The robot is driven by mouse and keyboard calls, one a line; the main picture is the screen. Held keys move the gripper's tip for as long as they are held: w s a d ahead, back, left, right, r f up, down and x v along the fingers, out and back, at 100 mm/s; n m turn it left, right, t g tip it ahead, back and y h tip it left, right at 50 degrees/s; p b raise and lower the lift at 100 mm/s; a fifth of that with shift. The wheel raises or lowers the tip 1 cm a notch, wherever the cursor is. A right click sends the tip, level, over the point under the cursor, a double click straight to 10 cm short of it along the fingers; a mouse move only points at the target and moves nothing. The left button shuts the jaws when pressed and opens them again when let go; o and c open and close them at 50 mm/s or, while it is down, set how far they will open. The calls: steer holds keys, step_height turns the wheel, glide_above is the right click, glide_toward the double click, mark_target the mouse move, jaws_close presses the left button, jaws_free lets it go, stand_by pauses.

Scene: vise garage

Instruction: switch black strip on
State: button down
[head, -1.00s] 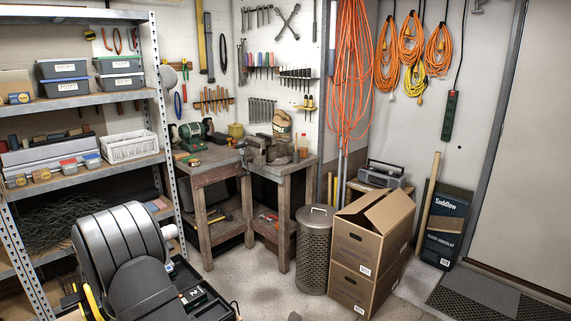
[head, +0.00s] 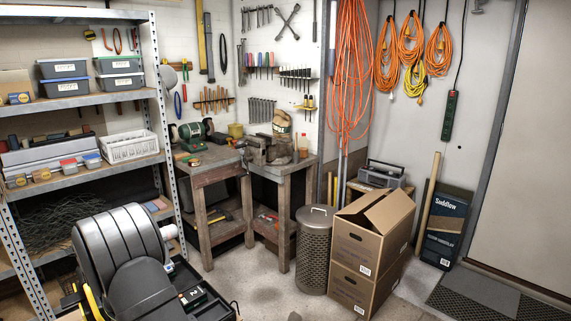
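A dark green power strip (head: 450,115) with a small red part at its upper end hangs upright on its black cord against the wall at the upper right. No other power strip that is clearly black can be made out. Whether the hanging strip is switched on is too small to tell. My gripper is not in view. Large dark grey rounded links of my own arm fill the lower left.
Cardboard boxes (head: 372,250), a mesh metal bin (head: 314,250) and a Suddlow bag (head: 446,228) stand on the floor. A workbench (head: 215,172) with a vise stands at the back. A metal shelf (head: 85,178) is at the left. Orange cords (head: 352,70) hang on the wall.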

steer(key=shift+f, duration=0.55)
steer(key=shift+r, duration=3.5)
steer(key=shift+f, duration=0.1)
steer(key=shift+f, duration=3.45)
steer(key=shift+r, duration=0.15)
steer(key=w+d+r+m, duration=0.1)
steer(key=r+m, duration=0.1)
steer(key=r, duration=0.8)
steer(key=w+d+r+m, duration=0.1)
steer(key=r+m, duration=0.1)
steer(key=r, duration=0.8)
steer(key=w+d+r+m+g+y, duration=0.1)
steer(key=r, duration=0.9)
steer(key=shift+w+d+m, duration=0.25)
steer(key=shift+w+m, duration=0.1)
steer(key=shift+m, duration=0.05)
